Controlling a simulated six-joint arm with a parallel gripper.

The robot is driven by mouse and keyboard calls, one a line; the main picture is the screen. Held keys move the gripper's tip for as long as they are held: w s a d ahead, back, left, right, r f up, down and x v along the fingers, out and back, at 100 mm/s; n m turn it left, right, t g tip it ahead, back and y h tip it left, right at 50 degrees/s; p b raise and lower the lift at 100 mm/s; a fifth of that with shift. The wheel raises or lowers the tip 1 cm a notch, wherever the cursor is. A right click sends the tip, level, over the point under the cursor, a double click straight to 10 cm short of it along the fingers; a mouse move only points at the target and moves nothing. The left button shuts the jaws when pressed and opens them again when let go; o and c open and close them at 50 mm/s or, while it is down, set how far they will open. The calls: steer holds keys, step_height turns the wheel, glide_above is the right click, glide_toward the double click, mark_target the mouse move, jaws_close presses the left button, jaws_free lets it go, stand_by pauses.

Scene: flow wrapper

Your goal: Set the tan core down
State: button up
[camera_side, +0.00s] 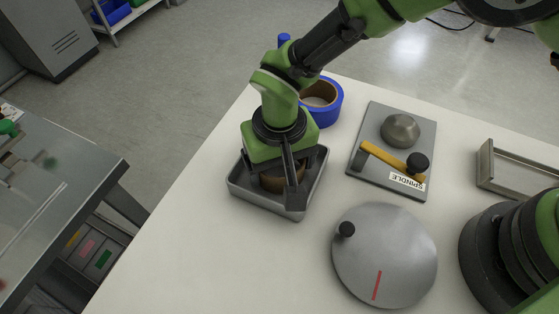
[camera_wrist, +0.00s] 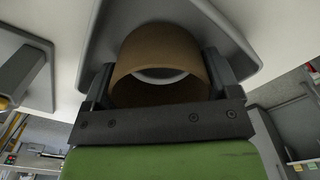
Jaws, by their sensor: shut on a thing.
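The tan core (camera_wrist: 160,50) is a short brown hollow cylinder. In the wrist view it sits between the two fingers of my gripper (camera_wrist: 160,88), which is shut on it. In the side view my gripper (camera_side: 283,178) points down into a grey tray (camera_side: 238,192), and the core (camera_side: 270,184) shows partly behind a finger, inside the tray walls. The fingers and the tray wall hide its lower edge, so I cannot tell whether it touches the tray floor.
A blue tape roll (camera_side: 333,112) stands behind the tray. Right of it is the spindle plate (camera_side: 363,185) with a metal dome (camera_side: 400,130) and a yellow lever (camera_side: 392,158). A round grey disc (camera_side: 385,255) with a black knob lies in front. An empty metal frame (camera_side: 487,165) is far right.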

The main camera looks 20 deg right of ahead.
steer(key=shift+f, duration=0.3)
steer(key=shift+f, duration=0.1)
steer(key=o, duration=0.8)
steer(key=shift+c, duration=0.2)
